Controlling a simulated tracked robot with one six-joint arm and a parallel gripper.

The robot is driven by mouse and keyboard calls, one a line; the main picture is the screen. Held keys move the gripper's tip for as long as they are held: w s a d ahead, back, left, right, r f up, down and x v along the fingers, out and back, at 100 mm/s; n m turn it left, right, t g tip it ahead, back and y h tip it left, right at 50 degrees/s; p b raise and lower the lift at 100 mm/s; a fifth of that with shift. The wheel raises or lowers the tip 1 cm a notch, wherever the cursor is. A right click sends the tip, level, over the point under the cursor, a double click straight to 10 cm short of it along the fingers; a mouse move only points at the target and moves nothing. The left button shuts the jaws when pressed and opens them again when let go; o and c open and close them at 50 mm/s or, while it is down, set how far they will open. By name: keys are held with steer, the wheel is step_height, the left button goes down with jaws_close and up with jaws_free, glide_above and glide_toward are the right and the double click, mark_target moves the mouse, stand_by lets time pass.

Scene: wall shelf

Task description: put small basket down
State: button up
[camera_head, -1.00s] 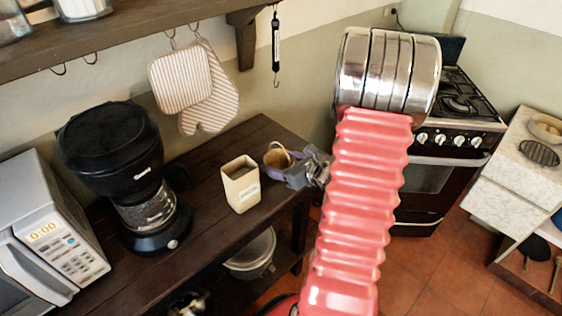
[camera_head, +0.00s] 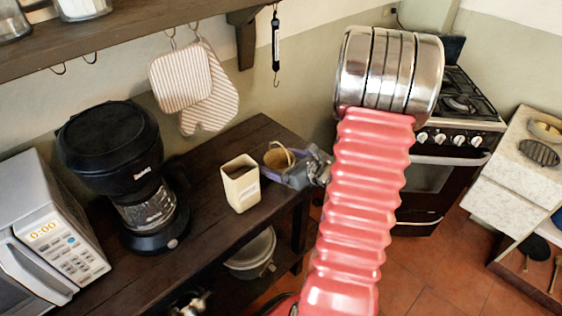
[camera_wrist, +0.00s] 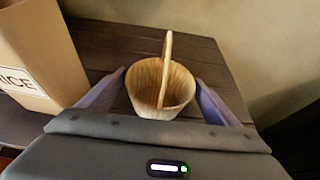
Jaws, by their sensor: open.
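The small basket (camera_head: 277,158) is tan with a thin arched handle. It stands upright on the dark wooden table (camera_head: 215,220), near the table's far right end. In the wrist view the basket (camera_wrist: 160,88) sits between the two purple fingers of my gripper (camera_wrist: 160,92), with a visible gap on each side. In the head view my gripper (camera_head: 287,172) reaches in from the right at table height, its jaws open around the basket. The basket's base is partly hidden by the gripper.
A cream rice box (camera_head: 241,184) stands just left of the basket. A black coffee maker (camera_head: 120,170) and a microwave (camera_head: 45,230) are further left. Oven mitts (camera_head: 195,85) hang on the wall behind. A stove (camera_head: 440,150) is at the right.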

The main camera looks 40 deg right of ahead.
steer(key=v, duration=1.1)
steer(key=shift+s, duration=0.3)
steer(key=shift+r, duration=0.1)
stand_by(0.4)
steer(key=s+a+n+g+y, duration=0.25)
steer(key=a+n+g, duration=0.25)
steer(key=a+n, duration=0.35)
steer(key=s+a+n+g+y, duration=0.2)
steer(key=s+a+n+g, duration=0.2)
steer(key=a+n, duration=0.5)
steer(key=w+a+r+n+t+h, duration=0.1)
steer(key=a+r+n+h, duration=0.4)
steer(key=a+r+n, duration=0.8)
steer(key=a+n, duration=0.1)
steer(key=n, duration=0.4)
steer(key=shift+r, duration=0.4)
